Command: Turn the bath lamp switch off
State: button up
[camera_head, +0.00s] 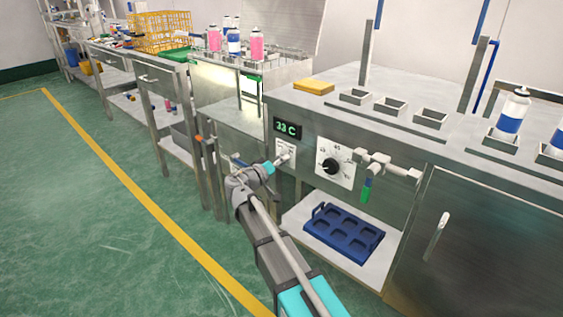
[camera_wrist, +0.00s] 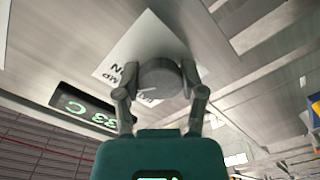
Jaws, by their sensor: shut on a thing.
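The bath lamp switch is a round grey knob (camera_wrist: 160,77) on a white label plate (camera_wrist: 125,50) with dark lettering, partly hidden. The plate also shows in the head view (camera_head: 291,145), below the green "33 C" display (camera_head: 287,128) on the steel bench front. My gripper (camera_wrist: 161,84) has its two fingers on opposite sides of the knob and is shut on it. In the head view, my gripper (camera_head: 281,160) reaches the plate from below left and covers the knob. The knob's exact setting cannot be told.
A black dial (camera_head: 330,165) on a white scale sits right of the switch. A pipe valve with a green end (camera_head: 367,189) sticks out further right. A blue rack (camera_head: 343,233) lies on the shelf below. The green floor at left is clear.

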jog(key=shift+n, duration=0.3)
jog(key=n, duration=1.1)
jog(key=shift+r, duration=0.1)
dwell(0.4)
jog(key=o, duration=1.1)
jog(key=shift+o, duration=0.2)
jog(key=shift+s, duration=0.1)
jog(key=v, duration=1.2)
